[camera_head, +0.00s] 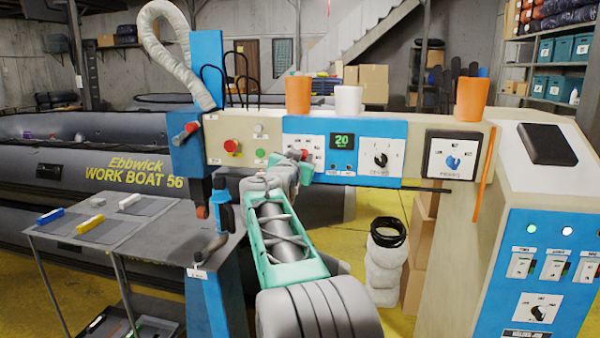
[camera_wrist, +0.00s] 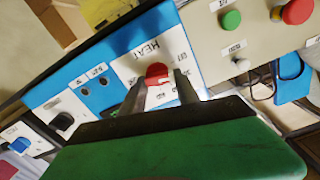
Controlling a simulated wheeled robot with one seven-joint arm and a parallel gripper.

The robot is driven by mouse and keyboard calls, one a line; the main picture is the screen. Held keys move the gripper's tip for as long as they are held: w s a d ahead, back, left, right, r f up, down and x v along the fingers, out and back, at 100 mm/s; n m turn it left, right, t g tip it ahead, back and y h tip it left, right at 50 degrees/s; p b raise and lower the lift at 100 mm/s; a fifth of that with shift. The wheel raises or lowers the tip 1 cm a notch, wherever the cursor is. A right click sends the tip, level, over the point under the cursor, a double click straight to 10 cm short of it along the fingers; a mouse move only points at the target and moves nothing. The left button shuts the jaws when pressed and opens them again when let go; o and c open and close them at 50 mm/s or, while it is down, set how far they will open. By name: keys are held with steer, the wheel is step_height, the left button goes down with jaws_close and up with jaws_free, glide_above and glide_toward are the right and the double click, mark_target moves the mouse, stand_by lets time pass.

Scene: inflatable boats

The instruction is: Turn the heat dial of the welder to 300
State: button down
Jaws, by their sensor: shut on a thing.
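The welder (camera_head: 415,128) carries a blue and white control panel. The heat dial has a red knob (camera_wrist: 157,73) on a white plate marked HEAT (camera_wrist: 150,50) in the wrist view. My gripper (camera_wrist: 159,86) is shut on this red knob, with one finger on each side. In the head view the red knob (camera_head: 300,154) shows just past my gripper (camera_head: 292,164), which covers part of the plate. A pointer mark shows on the knob, but the scale numbers are too small or hidden to read the setting. A green display (camera_head: 342,141) beside the plate reads 20.
A black dial (camera_head: 380,160) and a blue dial (camera_head: 453,162) sit to the right on the welder. A red button (camera_head: 232,146) and a green button (camera_head: 260,154) are left of the heat plate. Orange cups (camera_head: 298,95) and a white cup (camera_head: 348,99) stand on top.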

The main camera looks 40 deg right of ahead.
steer(key=m+b, duration=0.3)
steer(key=shift+r, duration=0.15)
stand_by(0.4)
steer(key=c, duration=0.9)
jaws_free()
steer(key=b+v, duration=0.2)
steer(key=v, duration=0.5)
steer(key=shift+s+a, duration=0.2)
steer(key=shift+a, duration=0.1)
